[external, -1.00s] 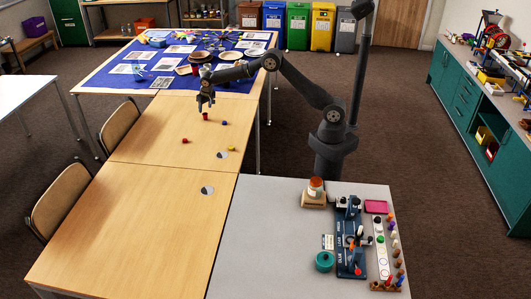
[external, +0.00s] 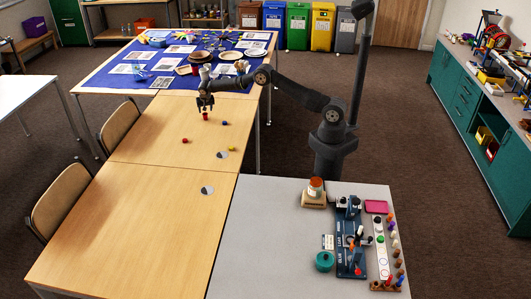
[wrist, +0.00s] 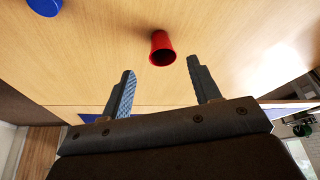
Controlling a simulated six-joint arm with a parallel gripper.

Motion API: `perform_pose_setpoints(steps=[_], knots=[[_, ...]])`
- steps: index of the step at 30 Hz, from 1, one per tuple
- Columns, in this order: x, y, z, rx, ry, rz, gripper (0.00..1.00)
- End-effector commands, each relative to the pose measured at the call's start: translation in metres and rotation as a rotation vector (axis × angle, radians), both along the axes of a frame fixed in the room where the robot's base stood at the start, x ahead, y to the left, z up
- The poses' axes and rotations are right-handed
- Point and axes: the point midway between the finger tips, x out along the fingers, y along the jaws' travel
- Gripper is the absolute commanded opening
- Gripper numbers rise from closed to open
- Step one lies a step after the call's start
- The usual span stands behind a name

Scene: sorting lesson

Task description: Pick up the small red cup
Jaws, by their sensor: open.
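A small red cup (external: 205,116) stands on the wooden table, just below my gripper (external: 205,105). In the wrist view the red cup (wrist: 162,48) lies between the lines of the two fingers, a little beyond their tips. My gripper (wrist: 160,66) is open, its fingers spread wider than the cup, and nothing is held. The cup looks clear of both fingers. A second small red object (external: 185,141) lies nearer the camera on the same table.
A small blue cup (external: 225,123) is close to the red cup; it also shows in the wrist view (wrist: 45,6). A small yellow object (external: 232,149) and two round two-tone markers (external: 222,155) lie nearer the camera. The blue-covered table (external: 110,83) behind holds dishes and cards.

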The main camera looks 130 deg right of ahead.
Motion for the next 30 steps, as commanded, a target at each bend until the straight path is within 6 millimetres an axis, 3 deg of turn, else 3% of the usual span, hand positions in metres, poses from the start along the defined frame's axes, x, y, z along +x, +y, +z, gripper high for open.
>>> perform_pose_setpoints(steps=[8,19,30], knots=[[-0.002,-0.007,-0.016,0.0,-0.001,0.001,0.56],[-0.005,-0.026,-0.052,0.0,-0.001,0.0,0.56],[-0.006,-0.028,-0.058,0.0,-0.001,0.0,0.56]])
